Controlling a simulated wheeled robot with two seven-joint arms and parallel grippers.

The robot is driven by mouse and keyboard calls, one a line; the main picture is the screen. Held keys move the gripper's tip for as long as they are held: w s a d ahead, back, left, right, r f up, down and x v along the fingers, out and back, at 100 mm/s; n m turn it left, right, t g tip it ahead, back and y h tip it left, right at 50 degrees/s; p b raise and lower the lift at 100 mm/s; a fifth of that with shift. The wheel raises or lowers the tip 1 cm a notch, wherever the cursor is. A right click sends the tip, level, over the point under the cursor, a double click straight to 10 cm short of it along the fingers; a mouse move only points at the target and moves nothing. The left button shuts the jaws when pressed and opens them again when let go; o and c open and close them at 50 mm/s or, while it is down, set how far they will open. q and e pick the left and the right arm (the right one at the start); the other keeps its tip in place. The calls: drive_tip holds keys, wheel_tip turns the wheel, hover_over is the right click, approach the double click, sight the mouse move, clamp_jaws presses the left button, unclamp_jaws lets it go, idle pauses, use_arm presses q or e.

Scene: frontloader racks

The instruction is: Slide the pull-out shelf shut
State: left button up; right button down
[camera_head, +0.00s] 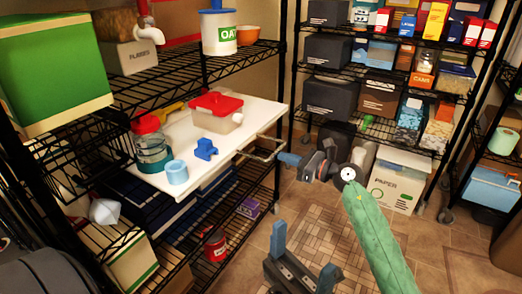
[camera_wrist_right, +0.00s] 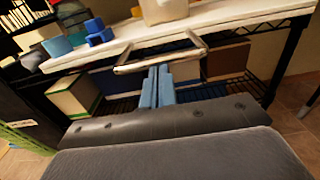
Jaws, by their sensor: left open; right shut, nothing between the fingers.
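The white pull-out shelf (camera_head: 252,117) sticks out from the left wire rack. Its pale bar handle (camera_head: 262,149) is on the front edge. In the right wrist view the shelf (camera_wrist_right: 225,30) crosses the top, with the handle (camera_wrist_right: 150,66) below its edge. My right gripper (camera_head: 284,158) is at the handle, its blue fingers (camera_wrist_right: 157,72) shut with nothing between them. The tips are close to the handle bar; I cannot tell whether they touch. My left gripper (camera_head: 303,250) is open and empty, low over the floor in front of the rack.
On the shelf are a red-lidded container (camera_head: 216,110), a blue block-like item (camera_head: 205,150), a light blue cup (camera_head: 177,172) and a red-lidded jar (camera_head: 150,145). Wire racks with boxes stand at the back and right. A white paper box (camera_head: 400,180) is on the floor.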

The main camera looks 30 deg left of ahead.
drive_tip(key=a, duration=0.6)
idle(0.4)
drive_tip(key=shift+a+b, duration=0.15)
drive_tip(key=shift+b, duration=0.15)
drive_tip(key=shift+a, duration=1.25)
drive_tip(key=d, duration=0.9)
idle(0.5)
drive_tip(key=shift+m, duration=0.3)
